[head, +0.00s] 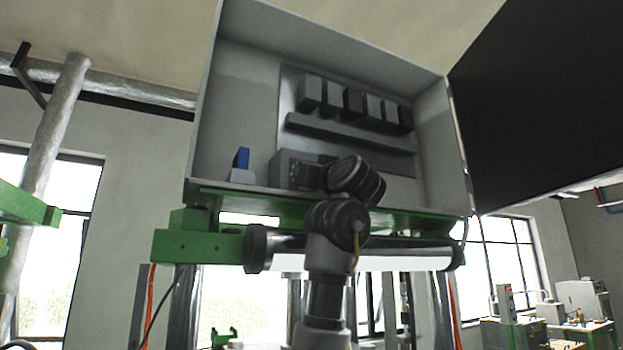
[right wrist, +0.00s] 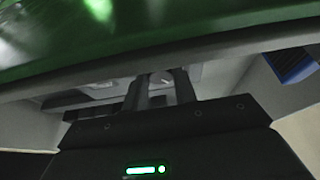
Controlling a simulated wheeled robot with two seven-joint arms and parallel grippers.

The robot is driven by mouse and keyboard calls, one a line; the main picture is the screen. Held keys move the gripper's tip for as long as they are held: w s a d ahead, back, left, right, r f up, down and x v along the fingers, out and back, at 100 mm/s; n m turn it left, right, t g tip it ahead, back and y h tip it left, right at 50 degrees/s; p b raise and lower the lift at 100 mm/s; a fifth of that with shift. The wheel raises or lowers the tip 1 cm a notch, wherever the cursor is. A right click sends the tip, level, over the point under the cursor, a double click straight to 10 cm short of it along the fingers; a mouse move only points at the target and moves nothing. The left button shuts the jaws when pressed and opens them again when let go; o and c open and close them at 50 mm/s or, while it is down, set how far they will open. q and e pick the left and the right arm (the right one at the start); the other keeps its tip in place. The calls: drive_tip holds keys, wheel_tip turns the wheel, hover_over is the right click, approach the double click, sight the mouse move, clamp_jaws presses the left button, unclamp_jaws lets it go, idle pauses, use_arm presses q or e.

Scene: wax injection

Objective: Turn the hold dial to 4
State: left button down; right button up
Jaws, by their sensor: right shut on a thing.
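An open grey cabinet (head: 245,110) stands above a green beam in the head view. A dark grey box (head: 291,168) is low inside it, left of centre. My right arm comes up from below, and my right gripper (head: 322,171) reaches to the right side of this box, largely hidden by the wrist. In the right wrist view my right gripper (right wrist: 161,88) has its two fingers close together on a small rounded piece (right wrist: 162,76), which looks like the hold dial. Its markings and setting cannot be read. My left gripper is not in view.
A blue block (head: 242,157) on a pale base stands left of the box. Several dark modules (head: 353,103) line the back panel above a grey rail (head: 350,134). The green beam (right wrist: 150,25) passes close over my right gripper in its wrist view. The open black door (head: 540,95) is at right.

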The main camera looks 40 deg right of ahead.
idle(0.5)
drive_tip(key=o, duration=1)
drive_tip(key=shift+c, duration=0.2)
drive_tip(key=shift+s, duration=0.1)
drive_tip(key=shift+s+a+f+b, duration=0.1)
drive_tip(key=shift+s+f+b, duration=0.15)
drive_tip(key=shift+b, duration=0.1)
drive_tip(key=b+v, duration=0.5)
drive_tip(key=v, duration=0.5)
drive_tip(key=shift+b, duration=0.3)
drive_tip(key=shift+r, duration=0.1)
